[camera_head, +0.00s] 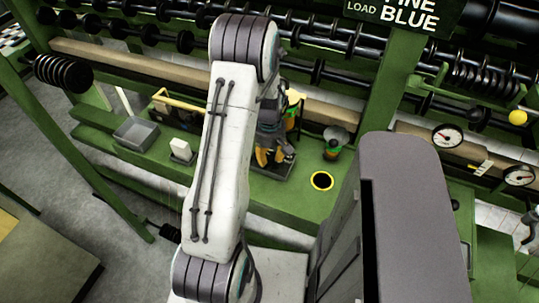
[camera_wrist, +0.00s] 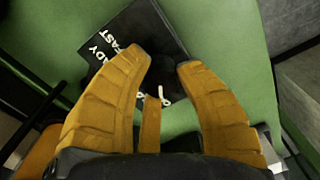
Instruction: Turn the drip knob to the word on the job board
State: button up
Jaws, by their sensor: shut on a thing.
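The job board (camera_head: 440,22) is at the top right of the head view. It is cut by the frame edge; LOAD and BLUE are readable, and a cropped word above BLUE looks like FINE. The drip knob's dark plate (camera_wrist: 165,28) lies on the green bench in the wrist view. White letters on it read ADY, partly hidden, and FAST. My gripper (camera_wrist: 165,64), with orange fingers, is shut on the dark knob (camera_wrist: 165,82). The fingers hide much of the knob, and its setting is unclear. In the head view my gripper (camera_head: 271,157) is low over the bench behind my arm.
A grey tray (camera_head: 137,133) and a small white box (camera_head: 182,152) stand left on the green bench. Right of my gripper are a small funnel-topped container (camera_head: 335,143) and a yellow-ringed hole (camera_head: 322,181). Dial gauges (camera_head: 447,135) and a yellow ball (camera_head: 517,117) are farther right.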

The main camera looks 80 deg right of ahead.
jog(key=shift+f, duration=0.1)
grip_shut()
jog(key=m+b, duration=0.2)
jog(key=m, duration=0.1)
jog(key=shift+f, duration=0.1)
jog(key=m+b, duration=0.2)
jog(key=m, duration=0.2)
jog(key=shift+m, duration=0.3)
jog(key=m+b, duration=0.1)
jog(key=m, duration=0.3)
jog(key=shift+m, duration=0.3)
jog(key=shift+a+m+b, duration=0.1)
jog(key=shift+m+b, duration=0.45)
jog(key=shift+m, duration=1.35)
jog(key=o, duration=1.1)
grip_release()
jog(key=shift+o, duration=0.2)
